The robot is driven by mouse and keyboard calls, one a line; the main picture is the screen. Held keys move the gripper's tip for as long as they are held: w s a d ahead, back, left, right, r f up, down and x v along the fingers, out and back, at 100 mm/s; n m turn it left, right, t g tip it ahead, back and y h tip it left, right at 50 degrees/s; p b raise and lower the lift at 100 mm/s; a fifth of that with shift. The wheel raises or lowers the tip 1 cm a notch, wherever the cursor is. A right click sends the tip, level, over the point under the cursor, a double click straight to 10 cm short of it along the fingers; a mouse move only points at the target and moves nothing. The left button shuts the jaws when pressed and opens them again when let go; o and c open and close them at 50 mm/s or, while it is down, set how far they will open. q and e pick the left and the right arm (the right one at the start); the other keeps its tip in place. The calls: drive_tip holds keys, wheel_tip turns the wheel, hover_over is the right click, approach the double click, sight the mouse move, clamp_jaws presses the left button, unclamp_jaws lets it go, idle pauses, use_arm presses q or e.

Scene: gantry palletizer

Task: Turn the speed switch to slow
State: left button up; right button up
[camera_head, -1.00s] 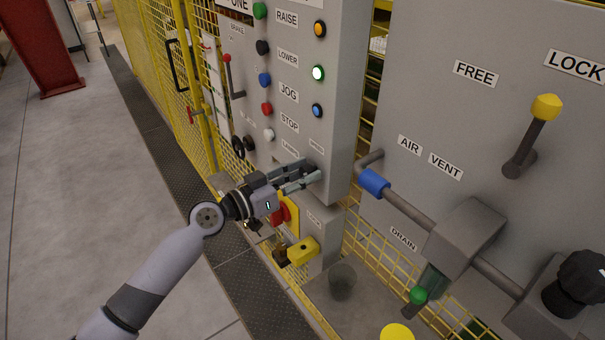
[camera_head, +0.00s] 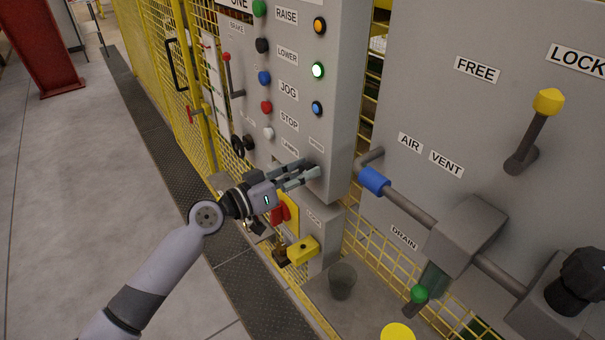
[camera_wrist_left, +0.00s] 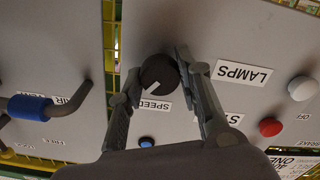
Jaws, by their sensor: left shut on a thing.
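The speed switch is a round black knob (camera_wrist_left: 157,70) with a pale pointer mark, beside the SPEED label (camera_wrist_left: 153,105) on the grey control panel (camera_head: 341,100). In the left wrist view the mark points toward the label side. My left gripper (camera_wrist_left: 160,69) has one finger on each side of the knob and is shut on it. In the head view the left gripper (camera_head: 314,169) is at the panel's lower right, and its fingers mostly hide the knob. My right gripper is in neither view.
Buttons, including a white one (camera_head: 268,132), line the panel above. A red switch on a yellow plate (camera_head: 292,213) and a yellow padlock-like part (camera_head: 302,250) sit below my gripper. A pipe with a blue sleeve (camera_head: 373,181) stands to the right.

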use_arm(q)
drive_tip(key=n, duration=0.3)
drive_tip(key=shift+w+a+r+n, duration=0.1)
drive_tip(key=shift+n, duration=1.8)
drive_tip(key=o, duration=1.1)
drive_tip(key=shift+c, duration=0.2)
drive_tip(key=shift+o, duration=0.6)
drive_tip(key=v, duration=1.2)
